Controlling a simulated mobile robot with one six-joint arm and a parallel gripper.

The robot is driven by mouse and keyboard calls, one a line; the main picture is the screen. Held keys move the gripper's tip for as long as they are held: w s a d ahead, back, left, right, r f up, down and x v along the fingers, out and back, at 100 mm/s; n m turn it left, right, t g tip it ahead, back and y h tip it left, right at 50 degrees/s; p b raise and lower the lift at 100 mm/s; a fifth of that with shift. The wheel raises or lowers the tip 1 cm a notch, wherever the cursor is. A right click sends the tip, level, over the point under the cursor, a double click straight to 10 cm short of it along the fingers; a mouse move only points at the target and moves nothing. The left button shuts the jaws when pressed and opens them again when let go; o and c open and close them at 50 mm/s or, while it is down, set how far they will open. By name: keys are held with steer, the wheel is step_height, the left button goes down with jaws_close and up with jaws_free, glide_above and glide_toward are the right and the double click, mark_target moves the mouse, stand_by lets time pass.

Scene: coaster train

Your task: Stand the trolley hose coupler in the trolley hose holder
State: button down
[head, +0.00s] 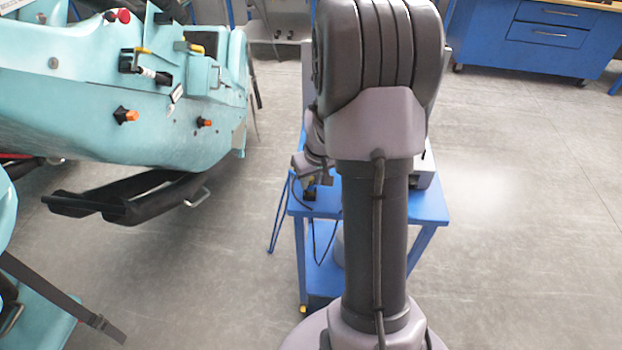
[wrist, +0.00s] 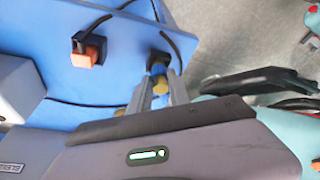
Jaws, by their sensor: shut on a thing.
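My gripper (wrist: 160,92) is shut on the hose coupler (wrist: 158,70), a small piece with blue and yellow parts, over the edge region of the blue trolley top. A black piece (wrist: 158,57) shows at the coupler's far end; I cannot tell whether it is part of the coupler or the trolley hose holder, nor whether they touch. In the head view my gripper (head: 310,184) is low over the left side of the trolley top (head: 428,205), its jaws small and partly hidden by my arm.
A black block with an orange part (wrist: 88,52) sits on the trolley top, with black cable around it. A grey box (wrist: 18,88) stands at the side. The turquoise coaster car (head: 150,110) is left of the trolley. Floor right of the trolley is clear.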

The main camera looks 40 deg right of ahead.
steer(key=shift+f, duration=0.1)
steer(key=c, duration=1.1)
jaws_free()
steer(key=shift+c, duration=0.2)
steer(key=p+v, duration=0.5)
steer(key=v, duration=1.2)
steer(key=shift+s, duration=0.1)
steer(key=s+a+r+t+y+b, duration=0.1)
steer(key=a+r+b, duration=0.1)
steer(key=a, duration=0.7)
steer(key=s+a+r+t+b, duration=0.1)
steer(key=s+a+r+b, duration=0.1)
steer(key=a, duration=0.6)
steer(key=s+a+m+y+b, duration=0.1)
steer(key=s+a+y+b, duration=0.1)
steer(key=s+a, duration=0.7)
steer(key=a+f, duration=0.1)
steer(key=a, duration=0.1)
steer(key=shift+a+t+b, duration=0.3)
steer(key=shift+a+b, duration=0.1)
